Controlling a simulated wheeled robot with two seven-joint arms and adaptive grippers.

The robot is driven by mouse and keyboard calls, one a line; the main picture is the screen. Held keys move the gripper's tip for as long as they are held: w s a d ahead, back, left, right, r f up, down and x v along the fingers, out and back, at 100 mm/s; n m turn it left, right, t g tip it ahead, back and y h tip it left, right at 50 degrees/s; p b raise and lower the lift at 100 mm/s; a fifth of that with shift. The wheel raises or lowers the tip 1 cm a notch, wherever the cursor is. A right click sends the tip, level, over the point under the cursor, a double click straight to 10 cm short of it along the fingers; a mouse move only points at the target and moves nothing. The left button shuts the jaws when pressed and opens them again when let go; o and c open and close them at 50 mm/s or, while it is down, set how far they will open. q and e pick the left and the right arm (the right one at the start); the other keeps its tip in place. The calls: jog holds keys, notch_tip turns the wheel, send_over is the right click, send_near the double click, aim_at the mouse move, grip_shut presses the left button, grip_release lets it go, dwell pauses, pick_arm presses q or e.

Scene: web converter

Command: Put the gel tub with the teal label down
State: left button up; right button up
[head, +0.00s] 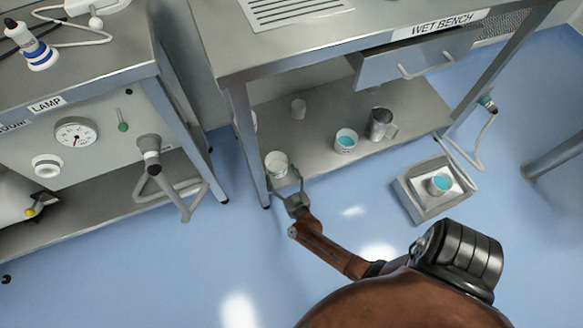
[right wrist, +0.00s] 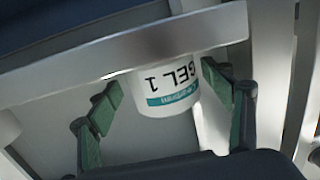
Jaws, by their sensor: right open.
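The white gel tub (head: 277,162) stands on the lower shelf of the wet bench, at the shelf's front left corner by the leg. In the right wrist view the tub (right wrist: 165,85) shows upside down, with "GEL 1" and a teal band; the shelf edge hides part of it. My right gripper (head: 286,177) is at the tub from the front. Its fingers are open, one on each side of the tub, with the right one close to it in the wrist view. I cannot tell whether either finger touches. My left gripper is not in view.
A tray (head: 408,203) with another blue-filled tub (head: 440,184) is on the floor at right. The bench leg (head: 250,150) is close to my gripper.

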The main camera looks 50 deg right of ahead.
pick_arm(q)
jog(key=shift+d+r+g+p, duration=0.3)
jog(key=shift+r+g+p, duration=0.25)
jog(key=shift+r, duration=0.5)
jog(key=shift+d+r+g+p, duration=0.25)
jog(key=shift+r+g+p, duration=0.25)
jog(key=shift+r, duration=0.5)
pick_arm(e)
jog(key=v, duration=0.7)
jog(key=shift+s+a, duration=0.15)
jog(key=shift+s, duration=0.2)
jog(key=shift+r, duration=0.1)
